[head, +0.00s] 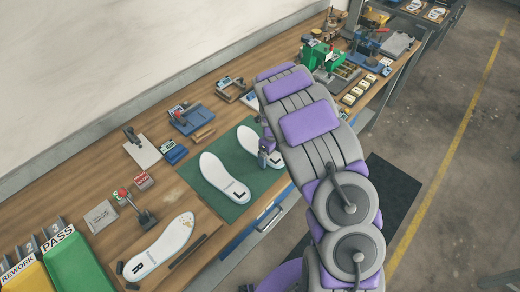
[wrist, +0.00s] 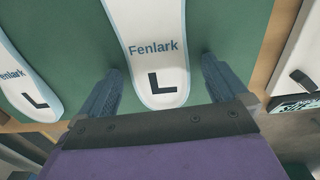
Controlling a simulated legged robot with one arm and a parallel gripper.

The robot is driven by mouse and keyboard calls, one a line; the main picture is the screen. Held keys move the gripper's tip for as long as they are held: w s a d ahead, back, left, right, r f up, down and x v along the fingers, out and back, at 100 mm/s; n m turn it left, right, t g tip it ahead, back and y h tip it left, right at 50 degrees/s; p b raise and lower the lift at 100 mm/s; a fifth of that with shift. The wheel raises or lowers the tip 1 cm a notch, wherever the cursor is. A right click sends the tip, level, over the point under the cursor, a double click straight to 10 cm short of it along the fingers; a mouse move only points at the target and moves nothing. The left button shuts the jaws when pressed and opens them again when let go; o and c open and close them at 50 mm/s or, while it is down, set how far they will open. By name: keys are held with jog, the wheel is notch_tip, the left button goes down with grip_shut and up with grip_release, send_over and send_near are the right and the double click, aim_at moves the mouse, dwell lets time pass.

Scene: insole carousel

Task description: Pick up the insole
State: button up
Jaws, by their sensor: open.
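Two white insoles marked L lie on a green mat (head: 215,207). The far insole (head: 250,138) is partly hidden by my arm; its heel, lettered "Fenlark" and L, shows in the wrist view (wrist: 160,60). My gripper (wrist: 162,88) is open, with one finger on each side of that heel. In the head view my gripper (head: 268,153) is at this insole's heel, mostly hidden by the arm. The nearer insole (head: 222,178) lies to the left, and it also shows in the wrist view (wrist: 20,88).
An insole marked R (head: 160,250) lies on the bench at lower left, near a red-knobbed lever (head: 142,212). Blue fixtures (head: 190,118) line the back; green clamps (head: 322,56) stand at the far end.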

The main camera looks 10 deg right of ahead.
jog(key=shift+r, duration=0.1)
jog(key=c, duration=1.1)
jog(key=shift+r, duration=0.1)
